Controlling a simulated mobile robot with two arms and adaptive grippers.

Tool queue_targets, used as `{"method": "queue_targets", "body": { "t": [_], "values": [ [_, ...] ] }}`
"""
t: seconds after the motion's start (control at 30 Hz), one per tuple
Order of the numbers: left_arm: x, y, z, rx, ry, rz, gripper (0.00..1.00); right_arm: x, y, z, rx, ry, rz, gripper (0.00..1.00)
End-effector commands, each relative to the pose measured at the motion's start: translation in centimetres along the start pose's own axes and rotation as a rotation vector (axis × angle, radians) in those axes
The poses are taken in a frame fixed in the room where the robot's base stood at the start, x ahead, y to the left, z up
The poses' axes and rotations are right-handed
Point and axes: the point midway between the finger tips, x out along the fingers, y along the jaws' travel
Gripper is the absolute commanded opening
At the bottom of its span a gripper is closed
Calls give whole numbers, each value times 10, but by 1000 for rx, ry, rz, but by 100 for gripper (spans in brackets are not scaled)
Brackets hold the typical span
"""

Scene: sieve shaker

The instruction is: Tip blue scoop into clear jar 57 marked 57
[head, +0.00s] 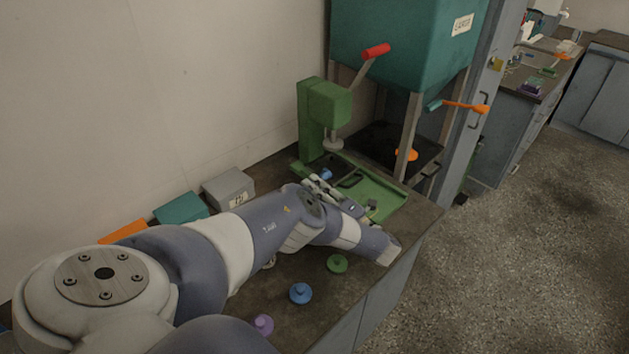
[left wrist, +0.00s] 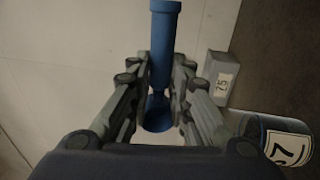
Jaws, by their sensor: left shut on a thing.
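The blue scoop (left wrist: 163,45) is held in my left gripper (left wrist: 162,75), with the handle pointing up the picture and the bowl between the fingers in the left wrist view. A bit of blue (head: 327,174) beside the left gripper (head: 322,188) in the head view appears to be the scoop. The clear jar marked 57 (left wrist: 262,127) is at the lower right of the left wrist view, apart from the scoop, its label partly cut off. I cannot make out the jar in the head view. Whether the scoop holds anything is unclear. My right gripper is not in view.
A green press (head: 323,105) with a red handle stands behind a green tray (head: 388,199). A grey box (head: 229,188), teal box (head: 181,208) and orange box (head: 123,231) line the wall. Green (head: 337,263), blue (head: 300,293) and purple (head: 263,325) knobbed pieces lie in front.

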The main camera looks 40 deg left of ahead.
Motion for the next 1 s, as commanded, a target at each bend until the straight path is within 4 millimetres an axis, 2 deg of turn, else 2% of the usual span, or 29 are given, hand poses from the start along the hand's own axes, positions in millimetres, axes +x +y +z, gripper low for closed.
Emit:
{"method": "queue_targets", "body": {
  "t": [0.2,0.73,1.0],
  "values": [
    [1,3,0,0,1,-10,0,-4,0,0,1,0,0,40],
    [10,14,0,9,2,-298,0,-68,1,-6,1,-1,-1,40],
    [10,9,0,10,2,-352,0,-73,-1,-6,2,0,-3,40]
  ]
}}
